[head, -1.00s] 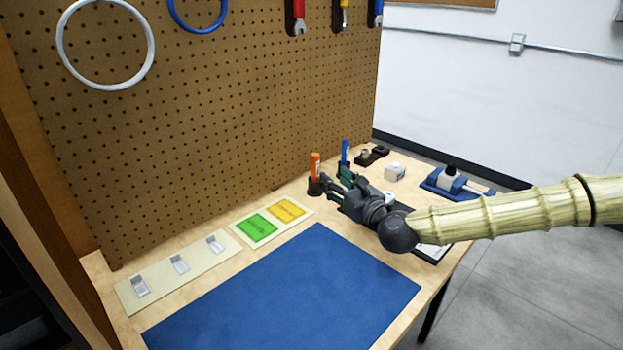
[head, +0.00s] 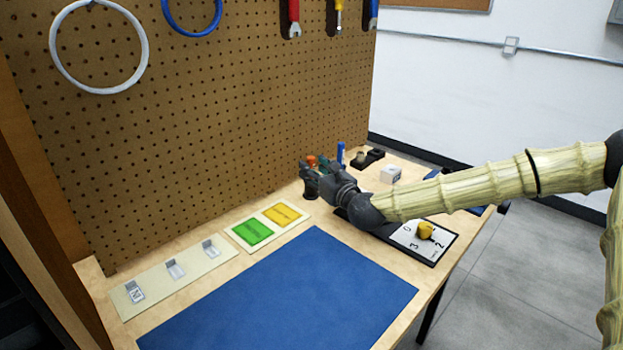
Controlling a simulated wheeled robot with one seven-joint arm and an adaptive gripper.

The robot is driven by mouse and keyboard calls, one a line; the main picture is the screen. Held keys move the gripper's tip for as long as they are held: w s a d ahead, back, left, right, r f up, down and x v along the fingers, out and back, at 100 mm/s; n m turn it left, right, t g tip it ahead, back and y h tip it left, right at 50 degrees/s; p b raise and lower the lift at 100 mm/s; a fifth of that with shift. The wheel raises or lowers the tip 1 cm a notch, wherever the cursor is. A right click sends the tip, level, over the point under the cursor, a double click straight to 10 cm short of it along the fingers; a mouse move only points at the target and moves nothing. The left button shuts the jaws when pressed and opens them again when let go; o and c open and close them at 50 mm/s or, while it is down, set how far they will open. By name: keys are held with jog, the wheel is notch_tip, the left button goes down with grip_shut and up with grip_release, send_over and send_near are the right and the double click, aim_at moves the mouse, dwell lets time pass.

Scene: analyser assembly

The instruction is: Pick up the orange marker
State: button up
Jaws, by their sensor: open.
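The orange marker (head: 311,160) stands upright in a dark round holder (head: 311,190) on the wooden table, near the pegboard. Only its top shows clearly; my gripper hides most of it. My gripper (head: 309,172) is open, with its fingers at the marker. I cannot tell whether the fingers touch it or sit on both sides of it. A blue marker (head: 340,152) stands just behind and to the right, its holder hidden by my gripper.
A blue mat (head: 290,290) covers the table front. Green and yellow cards (head: 254,231) lie left of the holder. A white box (head: 390,174) and dark fixtures (head: 367,158) stand behind my arm. A numbered board with a yellow knob (head: 425,230) lies under it.

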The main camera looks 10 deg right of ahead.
jog(key=shift+x, duration=1.1)
grip_shut()
jog(key=shift+r, duration=0.15)
